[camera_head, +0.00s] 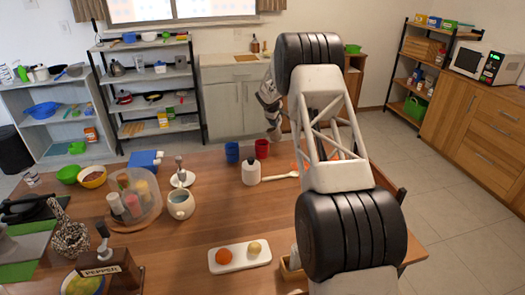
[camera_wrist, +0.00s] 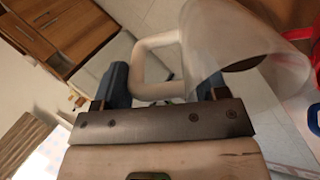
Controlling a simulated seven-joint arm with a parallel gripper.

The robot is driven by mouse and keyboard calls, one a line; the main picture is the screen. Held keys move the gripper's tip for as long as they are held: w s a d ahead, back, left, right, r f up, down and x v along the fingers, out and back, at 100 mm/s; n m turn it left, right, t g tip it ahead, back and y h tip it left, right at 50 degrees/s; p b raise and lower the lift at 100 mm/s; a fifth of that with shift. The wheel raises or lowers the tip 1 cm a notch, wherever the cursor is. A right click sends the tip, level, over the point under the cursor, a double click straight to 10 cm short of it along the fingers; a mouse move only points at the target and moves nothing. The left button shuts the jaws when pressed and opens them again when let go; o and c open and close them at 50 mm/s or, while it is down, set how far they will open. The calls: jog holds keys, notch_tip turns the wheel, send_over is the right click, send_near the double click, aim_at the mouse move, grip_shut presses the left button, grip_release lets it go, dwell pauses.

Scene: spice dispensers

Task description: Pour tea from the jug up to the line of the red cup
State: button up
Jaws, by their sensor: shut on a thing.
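The red cup (camera_head: 262,148) stands near the far edge of the table, right beside a blue cup (camera_head: 232,152). A red shape (camera_wrist: 296,33) at the right edge of the wrist view looks like the red cup, cut off by the frame. The jug (camera_wrist: 222,35) is see-through with a pale loop handle, and brown tea shows inside it. My gripper (camera_wrist: 160,88) is shut on the jug's handle in the wrist view. In the head view my arm reaches over the far side of the table; the jug is hard to make out there.
A white bottle (camera_head: 250,172) and a wooden spoon (camera_head: 281,176) lie close in front of the cups. Table centre is mostly clear.

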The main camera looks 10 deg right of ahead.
aim_at(280, 118)
jog(key=shift+w+d+f+g+y+b, duration=0.45)
jog(key=shift+w+d+g+y, duration=0.1)
jog(key=shift+w+d, duration=0.1)
jog(key=shift+w+d+f+g+y+b, duration=0.35)
jog(key=shift+w+d+g+y+b, duration=0.1)
jog(key=shift+w+d+g, duration=0.15)
jog(key=shift+w+d+f+g+y+b, duration=0.35)
jog(key=shift+w+d+f+g+y, duration=0.15)
jog(key=shift+g+y, duration=0.1)
jog(key=shift+w+d+f+g+y+b, duration=0.3)
jog(key=shift+d+f+g+y+b, duration=0.15)
jog(key=shift+f+b, duration=0.1)
jog(key=shift+r, duration=2.5)
jog(key=shift+a+r, duration=0.1)
